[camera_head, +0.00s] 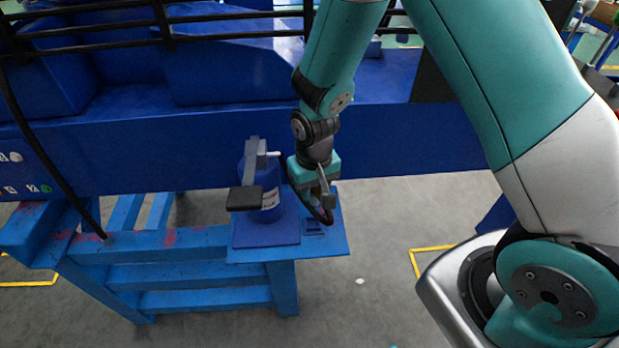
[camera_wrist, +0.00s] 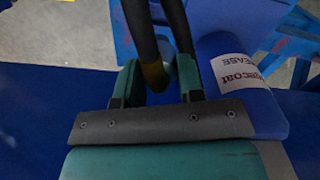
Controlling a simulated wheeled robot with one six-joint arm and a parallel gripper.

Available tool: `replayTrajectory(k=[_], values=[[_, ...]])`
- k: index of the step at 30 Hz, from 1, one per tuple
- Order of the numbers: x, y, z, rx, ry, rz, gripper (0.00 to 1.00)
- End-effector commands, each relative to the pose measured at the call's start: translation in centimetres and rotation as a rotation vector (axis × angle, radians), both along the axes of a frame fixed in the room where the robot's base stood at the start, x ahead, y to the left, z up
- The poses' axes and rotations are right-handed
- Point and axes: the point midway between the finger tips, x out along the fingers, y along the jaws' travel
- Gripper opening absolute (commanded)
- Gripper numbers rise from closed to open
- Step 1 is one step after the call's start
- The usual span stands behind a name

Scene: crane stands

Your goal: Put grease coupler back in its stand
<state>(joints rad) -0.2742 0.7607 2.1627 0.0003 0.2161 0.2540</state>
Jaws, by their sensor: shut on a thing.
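My gripper (camera_head: 319,196) points down beside the blue grease pump, over the right part of its small blue platform (camera_head: 333,244). In the wrist view, the gripper's two teal fingers (camera_wrist: 160,82) are shut on the grease coupler (camera_wrist: 154,74), a dark piece with a brownish end and a black hose. In the head view the fingers largely hide the coupler; its black hose (camera_head: 322,214) curves below them. A small dark blue stand (camera_head: 314,228) sits on the platform just below the gripper. I cannot tell whether the coupler touches it.
The blue grease pump (camera_head: 265,205) with a grey lever and dark pad (camera_head: 245,198) stands close left of my gripper. Its labelled cylinder (camera_wrist: 222,52) is close right in the wrist view. A long blue beam (camera_head: 400,140) runs behind.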

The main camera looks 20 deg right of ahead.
Motion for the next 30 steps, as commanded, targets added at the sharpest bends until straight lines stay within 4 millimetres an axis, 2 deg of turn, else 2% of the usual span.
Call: replayTrajectory(k=[12, 30], values=[[0.0, 0.1, 0.3, 0.000, -0.001, 0.003, 0.00], [0.0, 0.0, -5.0, 0.000, -0.001, 0.001, 0.00]])
